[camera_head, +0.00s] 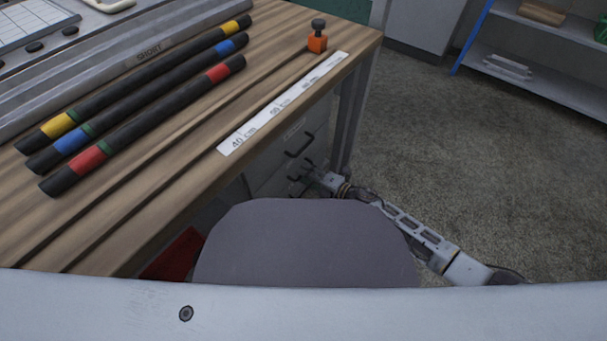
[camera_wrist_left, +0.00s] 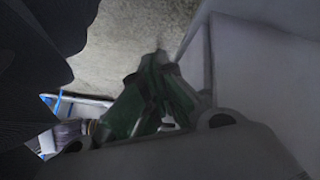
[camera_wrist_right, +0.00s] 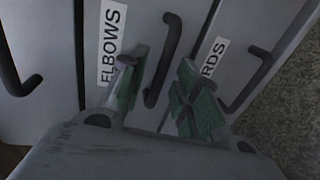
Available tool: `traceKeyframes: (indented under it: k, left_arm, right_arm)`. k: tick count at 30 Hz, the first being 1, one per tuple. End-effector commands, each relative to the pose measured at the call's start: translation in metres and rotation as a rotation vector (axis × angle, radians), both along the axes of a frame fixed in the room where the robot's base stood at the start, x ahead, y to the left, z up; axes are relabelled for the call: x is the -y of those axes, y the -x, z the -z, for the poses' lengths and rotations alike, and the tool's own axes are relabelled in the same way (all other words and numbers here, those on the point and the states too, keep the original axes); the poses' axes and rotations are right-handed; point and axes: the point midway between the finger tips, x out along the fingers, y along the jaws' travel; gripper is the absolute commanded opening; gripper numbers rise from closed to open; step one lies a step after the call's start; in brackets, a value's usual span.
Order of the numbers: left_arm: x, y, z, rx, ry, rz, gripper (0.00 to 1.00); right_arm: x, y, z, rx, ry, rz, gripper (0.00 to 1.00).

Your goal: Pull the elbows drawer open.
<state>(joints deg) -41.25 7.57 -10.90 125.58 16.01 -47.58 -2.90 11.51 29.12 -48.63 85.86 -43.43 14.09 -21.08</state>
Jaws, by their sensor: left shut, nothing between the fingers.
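The elbows drawer (camera_wrist_right: 125,82) is grey with a white ELBOWS label (camera_wrist_right: 111,42) and a dark bar handle (camera_wrist_right: 166,58). In the right wrist view it lies between two other drawers and looks about flush with them. My right gripper (camera_wrist_right: 160,95) is open, its green-padded fingers on either side of this handle; I cannot tell whether they touch it. In the head view my right gripper (camera_head: 310,177) is at the cabinet (camera_head: 272,180) under the bench, small and partly hidden. My left gripper (camera_wrist_left: 160,95) is shut and empty; the head view does not show it.
One neighbouring drawer has its own handle (camera_wrist_right: 18,75); the other has a label ending in RDS (camera_wrist_right: 213,57) and a handle (camera_wrist_right: 247,80). The wooden bench (camera_head: 190,150) overhangs the cabinet and carries banded hoses (camera_head: 150,120). Open floor (camera_head: 470,150) lies right.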

Motion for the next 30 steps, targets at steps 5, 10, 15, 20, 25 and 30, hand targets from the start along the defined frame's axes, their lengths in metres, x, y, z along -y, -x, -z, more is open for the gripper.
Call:
traceKeyframes:
  k: [5, 10, 15, 20, 25, 30]
  left_arm:
    - [0.001, -0.004, 0.002, 0.01, 0.004, 0.002, 0.0]
    - [0.002, -0.003, 0.003, 0.009, 0.007, 0.002, 0.0]
    - [0.002, 0.0, 0.005, 0.001, 0.009, 0.001, 0.0]
    - [0.003, 0.005, 0.008, -0.008, 0.011, 0.0, 0.0]
    - [0.003, 0.007, 0.009, -0.013, 0.011, -0.001, 0.0]
    - [0.003, 0.006, 0.008, -0.011, 0.011, 0.0, 0.0]
  right_arm:
    - [-0.009, -0.007, 0.003, 0.001, 0.001, 0.0, 0.31]
    - [-0.012, -0.009, 0.003, 0.001, 0.0, -0.001, 0.31]
    - [-0.012, -0.009, 0.003, 0.001, 0.001, 0.0, 0.31]
    - [-0.012, -0.009, 0.003, 0.001, 0.001, 0.0, 0.21]
    - [-0.012, -0.009, 0.003, 0.001, 0.001, 0.0, 0.0]
    - [-0.012, -0.009, 0.003, 0.0, 0.001, 0.0, 0.0]
